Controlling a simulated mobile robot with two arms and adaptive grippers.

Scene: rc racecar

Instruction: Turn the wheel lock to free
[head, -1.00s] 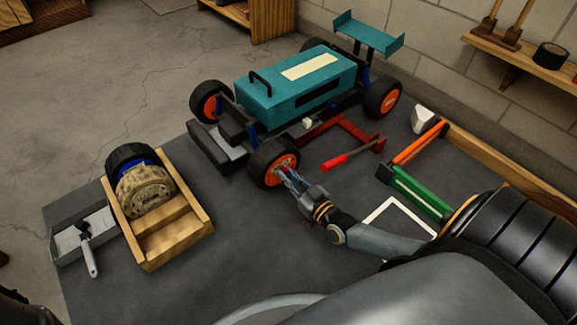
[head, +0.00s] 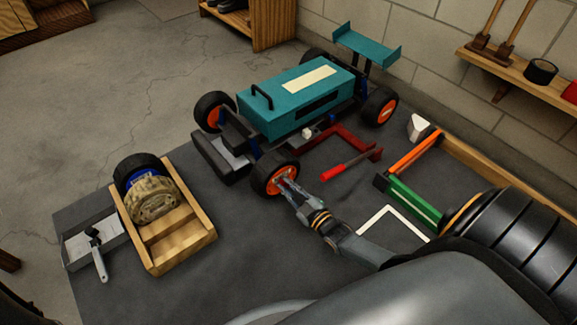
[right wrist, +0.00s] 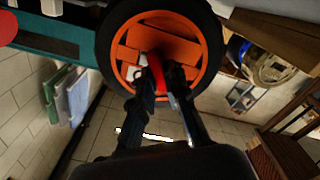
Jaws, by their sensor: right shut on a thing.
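The RC car (head: 298,92) has a teal body and black tyres with orange rims. Its near front wheel (head: 274,172) faces my right arm, and its orange rim fills the top of the right wrist view (right wrist: 128,72). The wheel lock shows there as a small red curved piece (right wrist: 156,72) at the hub. My right gripper (head: 285,186) reaches to the hub, and in the right wrist view its fingers (right wrist: 161,88) are shut on the red piece. The fingers hide part of it, so its exact angle is unclear. My left gripper is not in view.
A red-handled tool (head: 332,172) lies right of the wheel, near a dark red bracket (head: 352,143). Green (head: 413,203) and orange (head: 413,148) pieces lie further right. A wooden cradle (head: 168,262) holds a loose wheel (head: 135,170) at left, beside a grey tray (head: 75,248).

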